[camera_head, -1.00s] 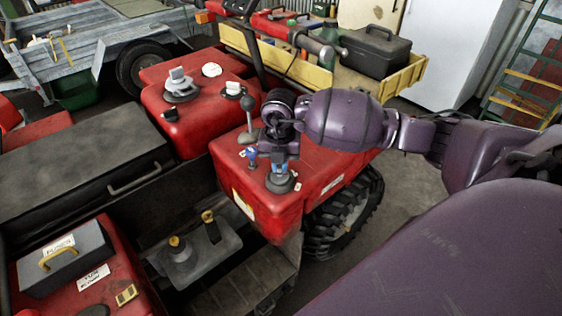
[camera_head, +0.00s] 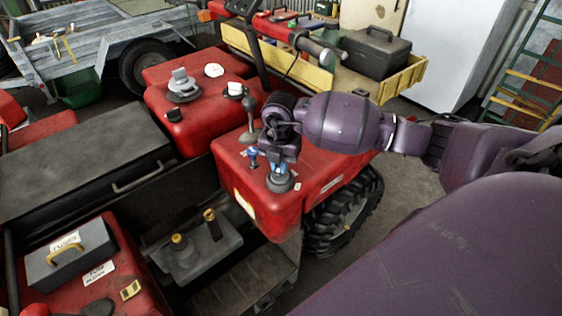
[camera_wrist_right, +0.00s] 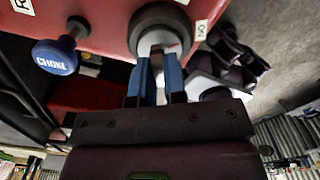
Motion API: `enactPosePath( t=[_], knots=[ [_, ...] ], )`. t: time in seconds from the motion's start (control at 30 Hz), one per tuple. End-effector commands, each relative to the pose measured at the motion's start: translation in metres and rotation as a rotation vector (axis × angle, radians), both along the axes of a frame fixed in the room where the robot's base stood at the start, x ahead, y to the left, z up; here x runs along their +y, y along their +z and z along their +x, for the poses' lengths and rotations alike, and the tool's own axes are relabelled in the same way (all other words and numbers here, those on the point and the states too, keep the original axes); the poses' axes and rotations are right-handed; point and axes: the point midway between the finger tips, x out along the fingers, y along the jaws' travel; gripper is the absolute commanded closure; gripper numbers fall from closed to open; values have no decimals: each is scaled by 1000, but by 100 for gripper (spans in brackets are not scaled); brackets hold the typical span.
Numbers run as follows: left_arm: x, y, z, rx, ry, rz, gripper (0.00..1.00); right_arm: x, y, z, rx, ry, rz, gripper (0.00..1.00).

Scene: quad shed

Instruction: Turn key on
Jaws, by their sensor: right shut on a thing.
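The key switch is a round dark-rimmed fitting (camera_head: 280,182) on top of the red quad body (camera_head: 318,192). In the right wrist view its rim (camera_wrist_right: 165,17) is at the top centre. My right gripper (camera_head: 277,168) reaches down onto it from above. In the right wrist view the blue fingers of the right gripper (camera_wrist_right: 160,62) are shut on the key at the switch's centre. The key itself is mostly hidden between the fingers. A blue choke knob (camera_wrist_right: 55,56) stands just left of the fingers in that view. My left gripper is not in view.
A lever with a round knob (camera_head: 249,104) stands close beside the gripper. A grey fuse box (camera_head: 67,263) with a yellow handle sits at the lower left. A yellow trailer (camera_head: 405,82) carries a black toolbox (camera_head: 375,52) behind. Bare floor lies right of the tyre (camera_head: 345,212).

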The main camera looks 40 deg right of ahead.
Motion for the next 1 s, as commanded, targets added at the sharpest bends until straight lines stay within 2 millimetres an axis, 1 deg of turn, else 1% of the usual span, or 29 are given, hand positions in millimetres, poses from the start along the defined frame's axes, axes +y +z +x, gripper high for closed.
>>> enactPosePath(
  t=[0.1,0.6,0.97,1.0],
  knots=[
    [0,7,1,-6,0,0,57,0,2,0,-1,-40,0,100],
    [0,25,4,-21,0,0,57,0,1,0,-1,-209,1,100],
    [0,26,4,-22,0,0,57,0,0,0,0,-233,0,100],
    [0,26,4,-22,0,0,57,0,0,0,0,-233,0,82]
  ],
)
